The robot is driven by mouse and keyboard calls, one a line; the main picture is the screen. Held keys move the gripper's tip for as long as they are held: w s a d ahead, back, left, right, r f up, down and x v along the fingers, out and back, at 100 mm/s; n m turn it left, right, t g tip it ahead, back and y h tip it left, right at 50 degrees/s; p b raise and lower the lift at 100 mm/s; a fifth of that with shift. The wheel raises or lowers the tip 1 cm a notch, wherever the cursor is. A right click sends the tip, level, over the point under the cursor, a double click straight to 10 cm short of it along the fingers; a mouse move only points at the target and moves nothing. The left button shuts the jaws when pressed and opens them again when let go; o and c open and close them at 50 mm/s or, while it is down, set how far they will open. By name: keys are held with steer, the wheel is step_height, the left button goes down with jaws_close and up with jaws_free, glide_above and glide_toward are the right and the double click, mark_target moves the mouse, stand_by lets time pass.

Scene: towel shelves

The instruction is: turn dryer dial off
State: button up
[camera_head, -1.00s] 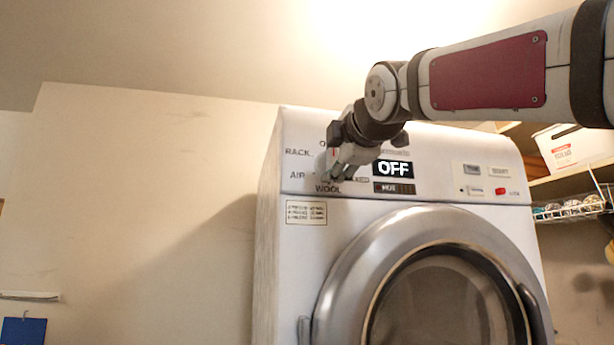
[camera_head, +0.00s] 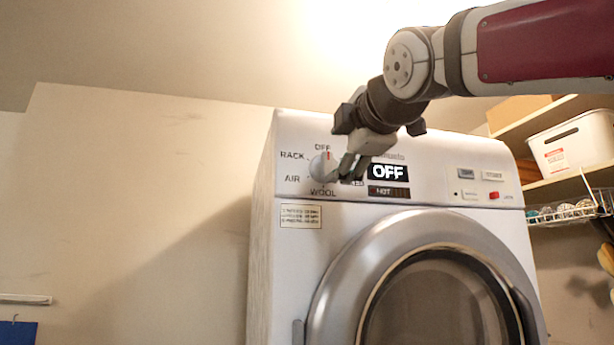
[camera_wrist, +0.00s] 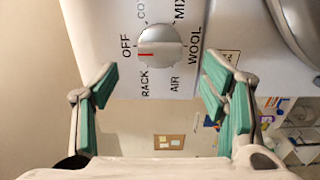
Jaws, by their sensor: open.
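The dryer (camera_head: 440,167) stands in the middle of the head view. Its round dial (camera_head: 323,167) sits at the upper left of the panel, with the red mark pointing up at OFF. The dial also shows in the wrist view (camera_wrist: 161,46), its red mark near the OFF label. The dryer's display (camera_head: 387,172) reads OFF. My gripper (camera_head: 353,167) is just right of the dial in the head view, apart from it. In the wrist view my gripper (camera_wrist: 160,92) is open, its green-padded fingers spread, with nothing between them.
A shelf with a white bin (camera_head: 573,142) and a wire basket (camera_head: 563,211) is at the right. The dryer's round door (camera_head: 335,270) is below the panel.

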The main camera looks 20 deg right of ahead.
steer(key=s, duration=0.6)
stand_by(0.4)
step_height(320, 180, down, 24)
steer(key=s+m+g, duration=0.1)
steer(key=m+g, duration=0.5)
steer(key=m, duration=0.2)
steer(key=s+f+m+g, duration=0.3)
steer(key=s+f+m, duration=0.2)
steer(key=f, duration=0.8)
steer(key=s+f+m+g+b, duration=0.1)
steer(key=s+f+m+g, duration=0.2)
steer(key=f, duration=1.1)
steer(key=s+m, duration=0.2)
steer(key=s, duration=0.2)
